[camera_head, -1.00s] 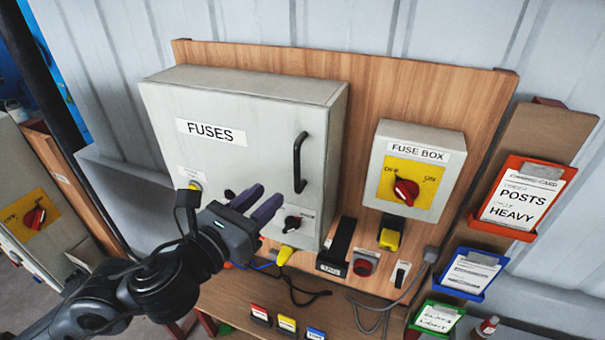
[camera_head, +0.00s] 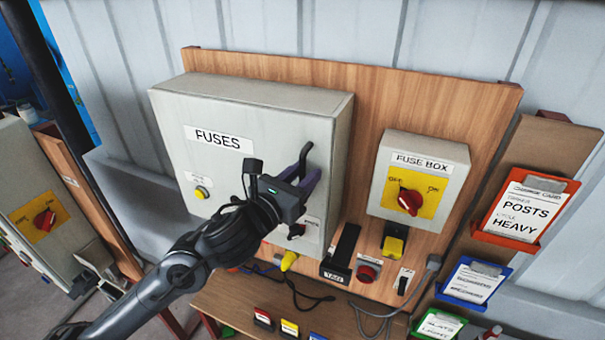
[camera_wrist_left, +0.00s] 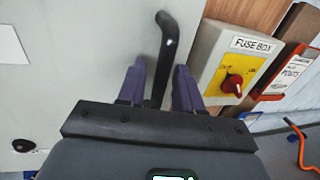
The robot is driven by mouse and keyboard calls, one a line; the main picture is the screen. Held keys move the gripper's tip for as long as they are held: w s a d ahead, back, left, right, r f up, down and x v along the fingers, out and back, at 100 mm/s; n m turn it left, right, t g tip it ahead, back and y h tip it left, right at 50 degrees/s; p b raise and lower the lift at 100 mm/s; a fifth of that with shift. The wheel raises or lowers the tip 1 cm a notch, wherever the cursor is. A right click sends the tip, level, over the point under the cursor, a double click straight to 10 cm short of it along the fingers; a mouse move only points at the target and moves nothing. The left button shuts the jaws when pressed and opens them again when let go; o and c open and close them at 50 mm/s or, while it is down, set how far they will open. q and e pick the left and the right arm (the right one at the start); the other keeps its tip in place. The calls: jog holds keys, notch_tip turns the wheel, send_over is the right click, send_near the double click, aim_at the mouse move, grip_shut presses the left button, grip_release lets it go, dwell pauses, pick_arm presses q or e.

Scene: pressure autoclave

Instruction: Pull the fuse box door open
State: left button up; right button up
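The fuse box is a large grey cabinet labelled FUSES. Its door (camera_head: 180,165) looks shut in the head view, and a bare part of it shows in the left wrist view (camera_wrist_left: 70,60). A black bar handle (camera_head: 307,150) stands upright near the door's right edge. My left gripper (camera_head: 306,178) is at this handle. In the left wrist view the handle (camera_wrist_left: 168,35) runs down between the two purple fingers (camera_wrist_left: 160,82), which are apart on either side of it. The handle's lower end is hidden behind the gripper. My right gripper is not in view.
A smaller box labelled FUSE BOX (camera_head: 415,210) with a red knob sits to the right on the wooden board (camera_head: 270,65). Card holders (camera_head: 520,210) hang further right. A black latch knob (camera_head: 296,231) and yellow button (camera_head: 202,192) are on the door.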

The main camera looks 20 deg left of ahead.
pick_arm(q)
grip_shut()
dwell(0.4)
